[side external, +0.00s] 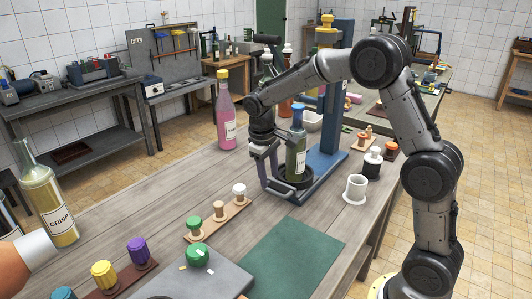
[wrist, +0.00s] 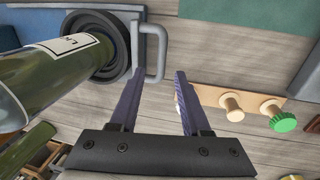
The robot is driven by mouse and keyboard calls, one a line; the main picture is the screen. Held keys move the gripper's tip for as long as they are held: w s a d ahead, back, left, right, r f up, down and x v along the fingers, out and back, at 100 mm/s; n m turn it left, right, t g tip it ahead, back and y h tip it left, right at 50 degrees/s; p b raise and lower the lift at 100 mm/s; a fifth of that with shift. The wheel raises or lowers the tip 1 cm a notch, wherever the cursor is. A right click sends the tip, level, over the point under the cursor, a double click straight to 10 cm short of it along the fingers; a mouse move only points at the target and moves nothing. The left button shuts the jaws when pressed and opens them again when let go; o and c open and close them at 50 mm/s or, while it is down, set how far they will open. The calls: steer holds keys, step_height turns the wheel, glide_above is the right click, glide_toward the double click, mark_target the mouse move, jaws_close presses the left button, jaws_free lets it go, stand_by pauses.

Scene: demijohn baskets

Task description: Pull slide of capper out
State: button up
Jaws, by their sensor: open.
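The capper has a blue column (side external: 335,110). Its slide (side external: 305,196) sits at the base, with a dark round seat (wrist: 112,40). A green bottle with a blue cap (side external: 297,155) stands upright on the slide; it also shows at the left of the wrist view (wrist: 50,75). A grey D-shaped handle (wrist: 162,50) projects from the slide. My gripper (wrist: 160,73) is open and empty, pointing down at the handle. In the wrist view the handle's bar lies between the fingertips, nearer the left one; contact cannot be told. In the side view my gripper (side external: 264,150) is left of the bottle.
A wooden strip with several stoppers (side external: 217,215) lies in front of the capper; it shows in the wrist view (wrist: 240,108). A pink bottle (side external: 225,115) stands behind. A white cup (side external: 355,188) stands to the right. A green mat (side external: 290,258) is bare.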

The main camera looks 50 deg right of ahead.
step_height(320, 180, up, 10)
steer(key=a, duration=0.1)
steer(key=shift+a+f, duration=0.15)
steer(key=shift+a, duration=0.25)
steer(key=s+a+r+t, duration=0.3)
steer(key=s+r, duration=0.6)
steer(key=s, duration=0.4)
steer(key=s+a+f+t+y, duration=0.1)
steer(key=s+f, duration=0.3)
steer(key=s, duration=0.2)
steer(key=s+a+f+t+y, duration=0.1)
steer(key=s+a+f, duration=0.1)
steer(key=s+f, duration=0.2)
steer(key=s, duration=0.3)
steer(key=shift+s+a+f+t, duration=0.25)
steer(key=shift+a+f+t, duration=0.05)
steer(key=shift+f, duration=0.1)
